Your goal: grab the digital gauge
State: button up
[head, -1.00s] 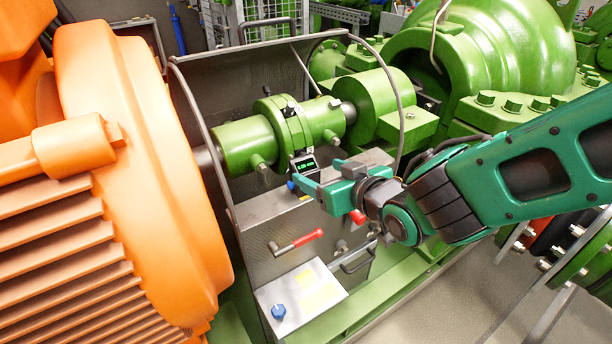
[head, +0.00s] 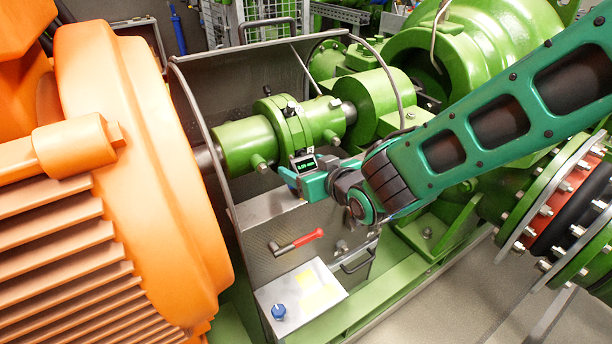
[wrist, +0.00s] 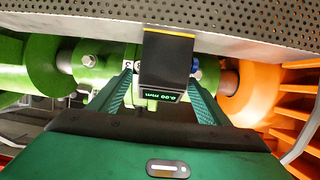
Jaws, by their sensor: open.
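The digital gauge (head: 304,164) is a small dark box with a lit readout, at the green coupling on the shaft. In the wrist view the gauge (wrist: 166,62) has a black body, a yellow edge and a display reading 0.00 mm. My gripper (head: 301,178) is at the gauge, just below and in front of it in the head view. In the wrist view my gripper (wrist: 161,84) is open, with one green finger on each side of the gauge. A gap shows beside the left finger; contact on the right side is unclear.
The green shaft coupling (head: 284,127) is right behind the gauge. A perforated metal guard (wrist: 220,25) crosses the top of the wrist view. A large orange motor (head: 140,170) stands at left. A red-handled lever (head: 300,241) and a metal box lie below my gripper.

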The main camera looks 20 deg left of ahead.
jog(key=c, duration=1.3)
jog(key=shift+r, duration=0.1)
